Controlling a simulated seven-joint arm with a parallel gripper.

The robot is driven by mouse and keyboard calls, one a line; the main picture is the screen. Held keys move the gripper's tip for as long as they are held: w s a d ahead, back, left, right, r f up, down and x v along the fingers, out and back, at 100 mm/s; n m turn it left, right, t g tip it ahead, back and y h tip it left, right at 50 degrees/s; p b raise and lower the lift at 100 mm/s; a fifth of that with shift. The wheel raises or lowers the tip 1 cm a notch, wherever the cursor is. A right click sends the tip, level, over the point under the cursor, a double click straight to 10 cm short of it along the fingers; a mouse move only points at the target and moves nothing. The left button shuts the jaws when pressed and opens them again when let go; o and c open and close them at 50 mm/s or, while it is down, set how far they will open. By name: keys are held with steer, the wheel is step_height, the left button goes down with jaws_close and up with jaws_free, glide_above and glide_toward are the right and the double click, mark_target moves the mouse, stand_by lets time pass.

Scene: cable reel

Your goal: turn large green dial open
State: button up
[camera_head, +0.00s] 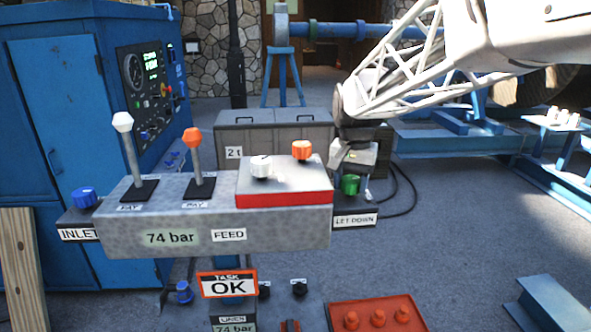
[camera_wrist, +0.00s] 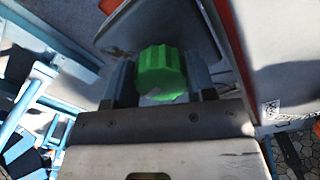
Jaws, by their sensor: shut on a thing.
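The large green dial (camera_head: 350,185) stands on the small dark block labelled LET DOWN, at the right end of the grey console. It also shows in the wrist view (camera_wrist: 160,73), as a ridged green knob with a paler mark near its lower edge. My gripper (camera_head: 351,174) reaches down over the dial from above, and its fingers sit on the dial's left and right sides in the wrist view. It is shut on the dial. The gripper partly hides the dial's top in the head view.
The grey console (camera_head: 210,241) carries two levers, a blue INLET knob (camera_head: 84,197), and a red-edged box with a white knob (camera_head: 261,167) and an orange knob (camera_head: 302,150). A sign below reads TASK OK (camera_head: 228,285). A dark cable (camera_head: 409,190) lies behind the dial.

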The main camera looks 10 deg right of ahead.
mark_target(351, 180)
steer(key=shift+m, duration=1)
steer(key=o, duration=0.9)
steer(key=shift+r, duration=3.95)
